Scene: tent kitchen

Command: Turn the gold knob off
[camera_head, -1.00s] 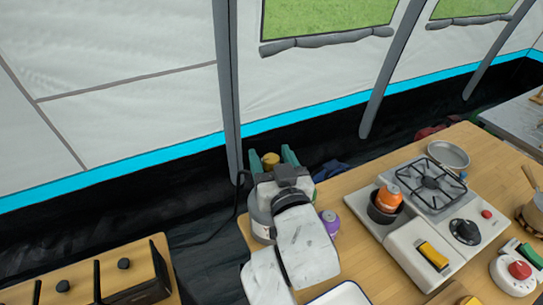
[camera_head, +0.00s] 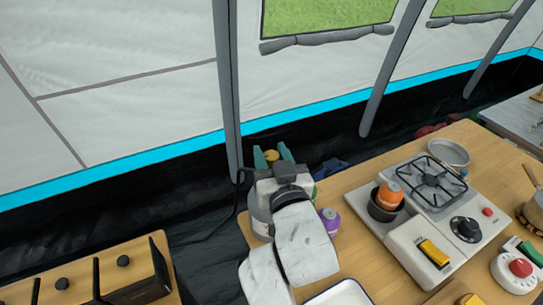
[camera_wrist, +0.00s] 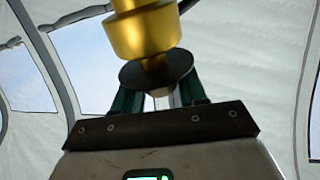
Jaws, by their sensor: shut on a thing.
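The gold knob (camera_head: 271,155) shows small between the green fingertips of my gripper (camera_head: 271,152) in the head view. In the wrist view the gold knob (camera_wrist: 146,33) is large at the top centre, with a dark disc (camera_wrist: 157,68) below it. The green fingers of my gripper (camera_wrist: 160,95) lie on either side of the stem area and are shut on the knob piece. The exact contact is hidden behind the disc. What the knob is mounted on is mostly hidden by my arm.
A grey round body (camera_head: 258,215) stands under my gripper at the table's left edge. A purple can (camera_head: 330,220) is close to its right. A white tray (camera_head: 340,292) lies in front.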

